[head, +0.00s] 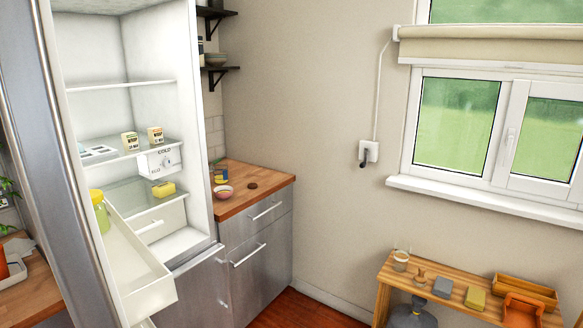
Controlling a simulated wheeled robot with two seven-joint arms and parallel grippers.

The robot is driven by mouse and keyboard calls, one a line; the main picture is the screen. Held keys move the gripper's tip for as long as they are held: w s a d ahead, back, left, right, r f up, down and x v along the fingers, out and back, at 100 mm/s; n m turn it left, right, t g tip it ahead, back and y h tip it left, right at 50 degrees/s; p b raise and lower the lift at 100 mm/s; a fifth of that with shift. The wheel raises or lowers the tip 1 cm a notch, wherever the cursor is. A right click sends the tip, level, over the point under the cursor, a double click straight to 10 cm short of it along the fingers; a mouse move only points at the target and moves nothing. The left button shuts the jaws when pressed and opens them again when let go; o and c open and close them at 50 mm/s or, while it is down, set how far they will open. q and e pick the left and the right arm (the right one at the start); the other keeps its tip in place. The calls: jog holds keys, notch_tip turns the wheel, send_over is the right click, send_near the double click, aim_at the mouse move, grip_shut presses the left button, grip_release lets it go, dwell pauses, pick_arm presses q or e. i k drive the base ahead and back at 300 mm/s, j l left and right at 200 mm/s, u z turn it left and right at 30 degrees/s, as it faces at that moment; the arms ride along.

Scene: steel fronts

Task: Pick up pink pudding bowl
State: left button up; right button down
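A small pink bowl (223,192), the likely pudding bowl, stands on the wooden counter (243,203) to the right of the open fridge. It is near the counter's front left edge. A small yellow and green item (221,174) stands just behind it, and a dark round object (252,186) lies to its right. Neither of my grippers is in view.
The fridge (150,60) stands open at left, its door with a white bin (135,265) swung out. A low wooden bench (450,300) with several objects stands under the window at right. Shelves (218,68) hang above the counter. Some wooden floor shows between counter and bench.

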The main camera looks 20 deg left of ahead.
aim_at(228, 188)
jog(key=u, duration=1.8)
jog(key=i+l, duration=0.15)
jog(key=l, duration=0.25)
jog(key=i+l, duration=0.15)
jog(key=l, duration=0.25)
jog(key=i+l, duration=0.1)
jog(key=l, duration=0.3)
jog(key=i+l, duration=0.15)
jog(key=l, duration=0.25)
jog(key=i+l+z, duration=0.1)
jog(key=l, duration=0.35)
jog(key=i+l, duration=0.2)
jog(key=l, duration=0.15)
